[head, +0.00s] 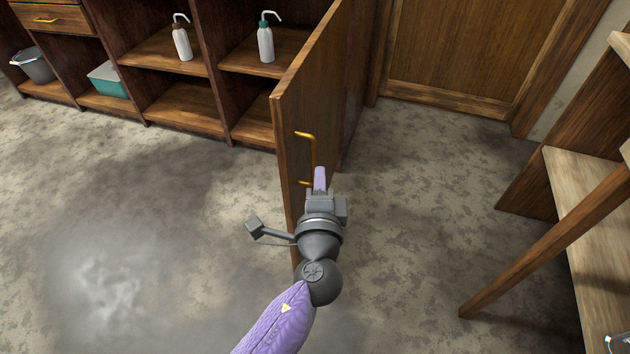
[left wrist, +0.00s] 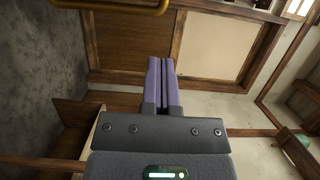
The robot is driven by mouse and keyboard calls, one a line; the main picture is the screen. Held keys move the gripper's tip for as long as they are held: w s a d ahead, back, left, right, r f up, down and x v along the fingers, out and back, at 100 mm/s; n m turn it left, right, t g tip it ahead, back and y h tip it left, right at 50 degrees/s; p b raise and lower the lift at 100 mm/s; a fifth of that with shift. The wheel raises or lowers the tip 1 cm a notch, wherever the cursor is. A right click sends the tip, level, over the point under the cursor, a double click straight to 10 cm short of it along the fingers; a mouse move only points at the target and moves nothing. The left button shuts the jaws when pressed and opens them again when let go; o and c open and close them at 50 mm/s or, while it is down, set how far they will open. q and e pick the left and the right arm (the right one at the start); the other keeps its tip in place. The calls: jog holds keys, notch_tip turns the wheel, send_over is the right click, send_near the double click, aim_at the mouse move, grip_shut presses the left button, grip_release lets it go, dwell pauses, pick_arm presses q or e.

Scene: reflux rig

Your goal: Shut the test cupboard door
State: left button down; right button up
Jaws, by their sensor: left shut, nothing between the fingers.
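The test cupboard door (head: 305,97) is brown wood and stands swung open, edge toward me, in the head view. Its brass handle (head: 313,150) is on the face turned to the right. My left gripper (head: 320,172) is shut and empty, at the right-hand face of the door by the lower end of the handle. I cannot tell whether it touches the door or handle. In the left wrist view the two purple fingers (left wrist: 159,82) are together with nothing between them, and the brass handle (left wrist: 120,5) shows at the top edge. My right gripper is not in view.
Open shelves left of the door hold two white wash bottles (head: 182,40) (head: 265,40), a teal tub (head: 110,80) and a grey bucket (head: 35,66). A wooden bench (head: 590,250) stands at the right. The floor (head: 150,200) left of the door is clear.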

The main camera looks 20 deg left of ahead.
pick_arm(q)
jog(key=w+a+b, duration=0.1)
jog(key=w+a, duration=0.4)
jog(key=w, duration=0.1)
jog(key=shift+a, duration=0.25)
jog(key=shift+f, duration=0.1)
